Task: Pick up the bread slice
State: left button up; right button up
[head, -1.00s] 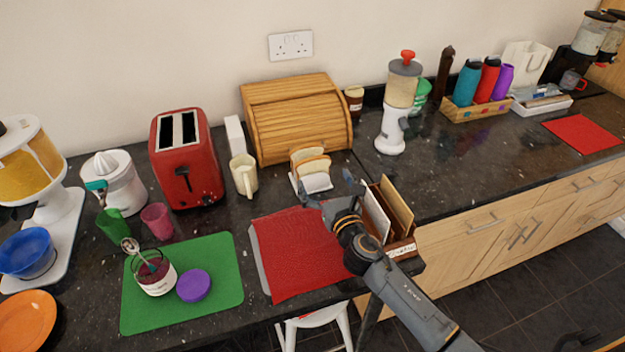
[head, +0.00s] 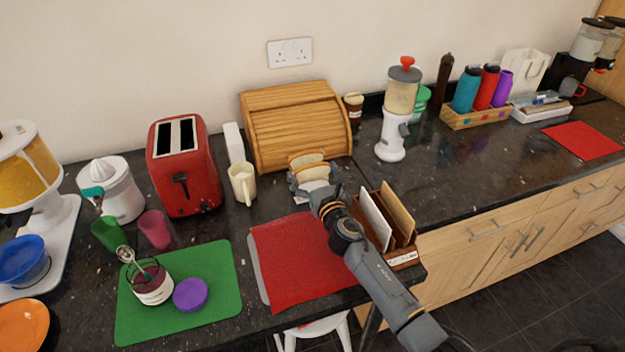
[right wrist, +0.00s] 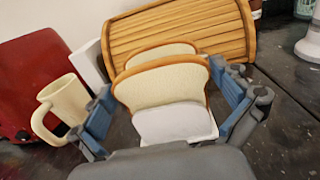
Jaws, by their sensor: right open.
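Slices of bread (head: 309,171) with brown crusts stand upright in a small white holder (right wrist: 178,122) in front of the wooden bread box. In the right wrist view the front bread slice (right wrist: 160,83) shows its pale face, with another slice (right wrist: 165,54) behind it. My right gripper (head: 314,184) is at the rack in the head view. It is open, with one finger on each side of the front slice in the right wrist view (right wrist: 168,98). I cannot tell whether the fingers touch the bread. My left gripper is not in view.
The wooden bread box (head: 296,127) stands close behind the bread. A cream mug (head: 243,182) and red toaster (head: 185,165) are to the left. A letter rack (head: 387,222) is to the right. A red mat (head: 298,262) lies in front.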

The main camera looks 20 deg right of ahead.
jog(key=shift+s, duration=0.1)
jog(key=c, duration=0.6)
jog(key=shift+c, duration=0.2)
